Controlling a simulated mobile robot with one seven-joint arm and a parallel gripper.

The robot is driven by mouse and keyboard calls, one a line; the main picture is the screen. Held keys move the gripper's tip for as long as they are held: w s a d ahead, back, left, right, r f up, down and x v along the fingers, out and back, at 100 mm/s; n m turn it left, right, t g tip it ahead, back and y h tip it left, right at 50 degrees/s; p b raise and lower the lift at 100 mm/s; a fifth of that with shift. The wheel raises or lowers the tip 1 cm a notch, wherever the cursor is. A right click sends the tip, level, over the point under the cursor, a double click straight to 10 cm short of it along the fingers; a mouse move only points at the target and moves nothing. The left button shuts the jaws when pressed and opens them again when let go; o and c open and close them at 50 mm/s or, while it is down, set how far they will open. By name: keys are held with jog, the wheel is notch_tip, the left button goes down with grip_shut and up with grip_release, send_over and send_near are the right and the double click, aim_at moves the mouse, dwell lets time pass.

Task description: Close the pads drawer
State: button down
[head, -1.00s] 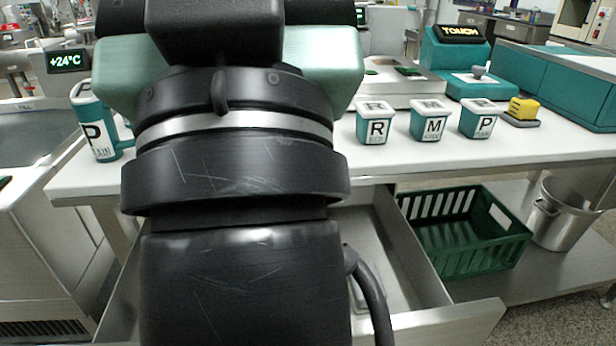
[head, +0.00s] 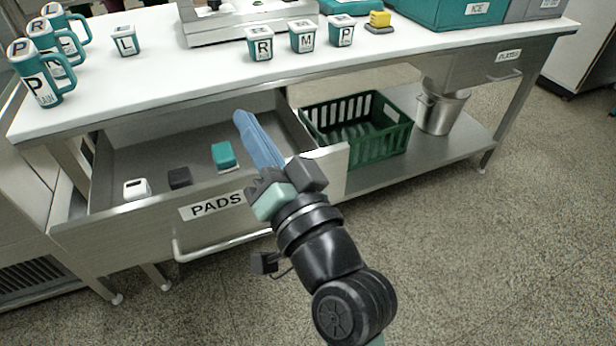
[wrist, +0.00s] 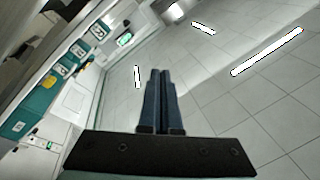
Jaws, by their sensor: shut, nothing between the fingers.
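The pads drawer (head: 150,226) is pulled out below the white counter in the head view. Its front carries a PADS label and a bar handle (head: 222,246). Inside lie a white item (head: 137,188), a dark item (head: 180,178) and a teal item (head: 224,156). My gripper (head: 241,117) has long blue fingers, together and empty. It appears above the right part of the drawer, fingertips pointing toward the counter; I cannot tell whether it touches the drawer. The shut fingers also show in the wrist view (wrist: 160,72), pointing away from the camera.
A green crate (head: 357,135) and a metal pot (head: 441,112) stand on the shelf right of the drawer. Mugs and lettered containers stand on the counter (head: 190,75). Another drawer (head: 500,66) at the right is closed. The floor (head: 480,255) in front is clear.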

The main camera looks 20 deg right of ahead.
jog(key=s+d+f+m+g+h+p, duration=0.1)
jog(key=s+d+f+m, duration=0.45)
jog(key=f, duration=0.35)
jog(key=s+d+f+m+g+h+p, duration=0.1)
jog(key=s+d+f+m, duration=0.4)
jog(key=f, duration=0.5)
jog(key=w, duration=1.3)
jog(key=shift+a+m+b, duration=0.35)
jog(key=shift+a+m, duration=0.05)
jog(key=shift+m, duration=0.05)
jog(key=shift+w+r, duration=0.1)
